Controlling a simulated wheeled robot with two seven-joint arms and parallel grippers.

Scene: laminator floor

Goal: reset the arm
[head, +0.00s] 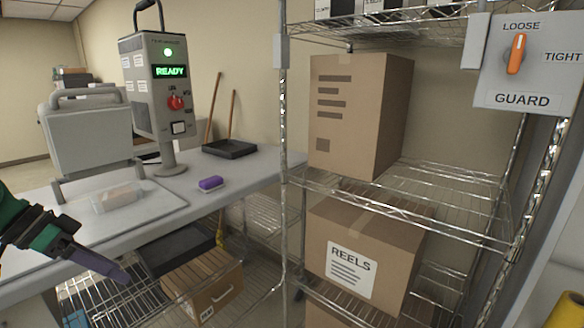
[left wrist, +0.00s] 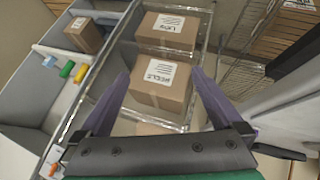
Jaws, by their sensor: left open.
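My left gripper (head: 118,272) is at the lower left of the head view, in front of the grey bench (head: 255,165). In the left wrist view its two purple fingers (left wrist: 160,73) are spread apart with nothing held between them. Beyond the fingers in that view lies a cardboard box with a white label (left wrist: 146,95). My right gripper is in neither view.
A wire shelf (head: 440,190) on the right holds a tall cardboard box (head: 345,125) and a REELS box (head: 345,240). On the bench are a machine reading READY (head: 160,95), a purple block (head: 211,184) and a black tray (head: 229,148). A GUARD dial panel (head: 525,75) is at upper right.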

